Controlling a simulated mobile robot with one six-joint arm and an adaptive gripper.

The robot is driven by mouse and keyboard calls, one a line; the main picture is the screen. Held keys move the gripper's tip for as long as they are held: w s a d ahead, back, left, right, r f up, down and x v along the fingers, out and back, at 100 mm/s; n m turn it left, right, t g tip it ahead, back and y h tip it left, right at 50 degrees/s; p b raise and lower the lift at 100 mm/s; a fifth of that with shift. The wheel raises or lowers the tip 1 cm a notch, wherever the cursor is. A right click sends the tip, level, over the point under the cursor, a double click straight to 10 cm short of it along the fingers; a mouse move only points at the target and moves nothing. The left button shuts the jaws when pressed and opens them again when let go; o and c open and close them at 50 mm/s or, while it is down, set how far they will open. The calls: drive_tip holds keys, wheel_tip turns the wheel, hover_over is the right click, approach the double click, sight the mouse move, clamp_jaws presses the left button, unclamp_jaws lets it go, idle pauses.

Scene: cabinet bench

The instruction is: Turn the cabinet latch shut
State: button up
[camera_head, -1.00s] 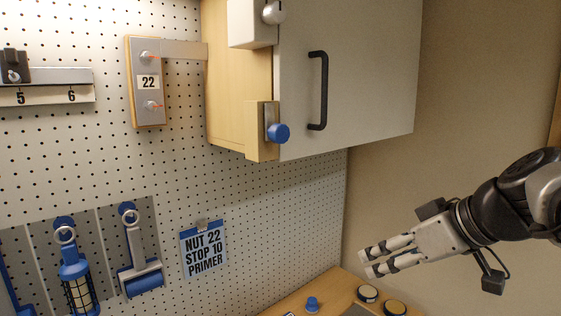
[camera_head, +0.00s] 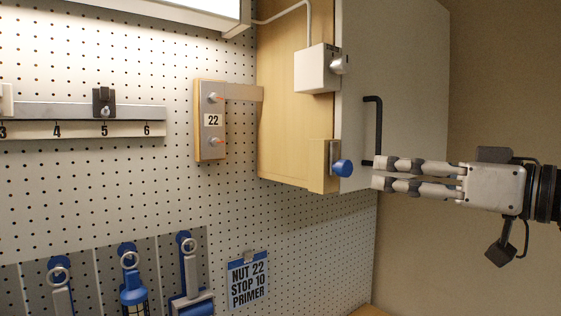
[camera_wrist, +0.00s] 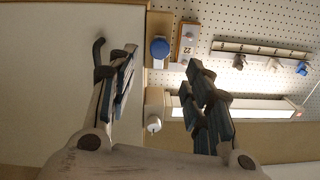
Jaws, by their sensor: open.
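The cabinet (camera_head: 400,60) hangs at the upper right of the head view, its pale door carrying a black bar handle (camera_head: 377,125). The latch, a blue round knob (camera_head: 343,168) on a metal plate, sits on a wooden block at the cabinet's lower edge. In the wrist view the blue knob (camera_wrist: 160,47) shows beyond and between the fingers. My gripper (camera_head: 376,173) is open and empty, with its fingertips just right of the knob and close to the handle's lower end. Whether a finger touches the handle I cannot tell.
A white box with a silver knob (camera_head: 340,64) is above the latch. A plate marked 22 (camera_head: 212,120) and a numbered rail (camera_head: 80,112) are on the pegboard. Blue-handled tools hang below. A note card (camera_head: 248,282) hangs under the cabinet. The wall right of the door is bare.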

sight(348, 169)
drive_tip(key=p+x, duration=0.3)
drive_tip(key=x, duration=0.7)
drive_tip(key=shift+p, duration=0.4)
drive_tip(key=c, duration=1.1)
